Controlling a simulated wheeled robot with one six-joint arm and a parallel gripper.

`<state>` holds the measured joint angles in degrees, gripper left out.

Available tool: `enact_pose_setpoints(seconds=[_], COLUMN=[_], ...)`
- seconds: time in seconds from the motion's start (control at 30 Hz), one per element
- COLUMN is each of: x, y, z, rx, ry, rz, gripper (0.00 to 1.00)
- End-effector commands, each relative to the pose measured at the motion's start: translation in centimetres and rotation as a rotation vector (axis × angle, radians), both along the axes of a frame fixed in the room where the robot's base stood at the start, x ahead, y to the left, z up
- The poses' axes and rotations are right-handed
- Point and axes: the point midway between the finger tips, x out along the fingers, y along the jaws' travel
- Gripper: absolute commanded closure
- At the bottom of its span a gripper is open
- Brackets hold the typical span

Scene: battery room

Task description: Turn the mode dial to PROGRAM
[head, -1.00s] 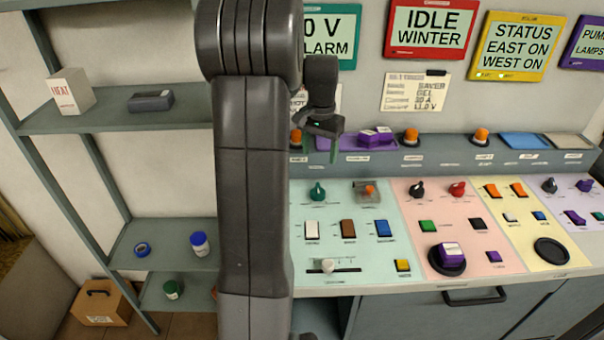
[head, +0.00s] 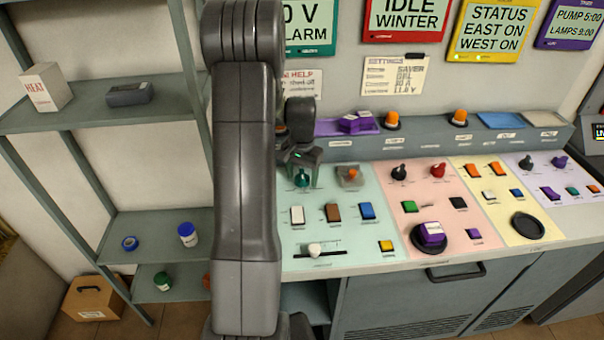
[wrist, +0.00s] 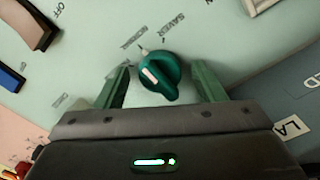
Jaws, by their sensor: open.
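A teal dial (wrist: 160,75) with a white mark sits on the pale green panel (wrist: 85,35). In the wrist view NORMAL and SAVER are readable beyond it; another label at left is too blurred to read. The white mark is on the dial's left side; its exact setting is unclear. My gripper (wrist: 162,66) is open, with one green finger on each side of the dial, apparently not squeezing it. In the head view my gripper (head: 303,168) is over this dial at the panel's back left. I cannot read PROGRAM or a mode label.
Right of the dial stands a grey holder with an orange part (head: 349,176). A white (head: 297,214), a brown and a blue switch lie in front. Black (head: 399,172) and red dials (head: 438,170) sit on the pink panel. A purple tray (head: 330,128) is behind.

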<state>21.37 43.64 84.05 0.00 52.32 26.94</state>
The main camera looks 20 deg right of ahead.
Motion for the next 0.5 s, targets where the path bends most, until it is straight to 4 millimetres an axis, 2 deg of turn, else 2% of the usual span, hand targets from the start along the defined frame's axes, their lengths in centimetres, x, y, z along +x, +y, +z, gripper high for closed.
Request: enact_pose_setpoints(seconds=[0.23,0.47,0.5], x=[0.01,0.01,0.01], y=[0.00,-0.01,0.00], z=[-0.07,-0.05,-0.04], rx=[0.000,0.000,0.000], ry=[0.000,0.000,0.000], rz=[0.000,0.000,0.000], gripper=[0.37,0.82,0.82])
